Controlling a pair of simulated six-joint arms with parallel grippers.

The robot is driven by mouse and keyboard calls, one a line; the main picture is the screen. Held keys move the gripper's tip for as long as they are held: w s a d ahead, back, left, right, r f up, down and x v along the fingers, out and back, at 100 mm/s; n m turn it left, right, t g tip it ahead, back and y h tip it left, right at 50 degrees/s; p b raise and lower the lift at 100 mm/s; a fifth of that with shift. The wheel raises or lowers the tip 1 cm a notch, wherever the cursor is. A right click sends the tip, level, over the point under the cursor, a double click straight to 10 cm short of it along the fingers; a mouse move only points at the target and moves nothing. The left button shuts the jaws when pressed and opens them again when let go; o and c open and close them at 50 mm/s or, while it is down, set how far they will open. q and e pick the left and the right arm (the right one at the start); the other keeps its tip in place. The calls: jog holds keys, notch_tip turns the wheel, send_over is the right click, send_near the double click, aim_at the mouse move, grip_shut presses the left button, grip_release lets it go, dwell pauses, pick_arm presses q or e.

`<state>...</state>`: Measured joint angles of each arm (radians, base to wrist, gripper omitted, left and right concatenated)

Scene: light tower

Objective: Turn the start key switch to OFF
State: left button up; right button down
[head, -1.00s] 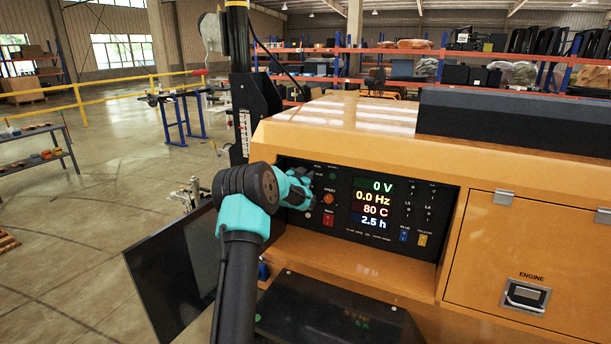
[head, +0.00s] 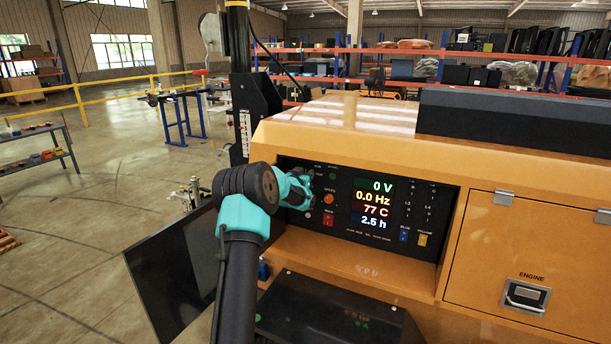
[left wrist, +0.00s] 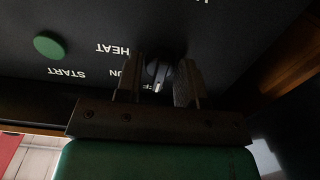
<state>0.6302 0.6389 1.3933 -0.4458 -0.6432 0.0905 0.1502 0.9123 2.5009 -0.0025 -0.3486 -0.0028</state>
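The start key switch (left wrist: 159,69) is a dark round knob on the black panel in the left wrist view. A short light mark on it points down toward the partly hidden OFF label. In the head view my left gripper (head: 303,188) is at the panel's left end and hides the switch. My right gripper is not in view.
The panel display (head: 373,204) reads 0 V, 0.0 Hz, 77 C and 2.5 h. An orange button (head: 328,198) and a red switch (head: 328,220) are just right of my gripper. A green button (left wrist: 50,45) is near the key switch. A ledge (head: 350,265) runs below the panel.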

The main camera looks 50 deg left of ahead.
pick_arm(q)
jog(key=shift+s, duration=0.1)
jog(key=v, duration=1.7)
jog(key=shift+s+d+f, duration=0.1)
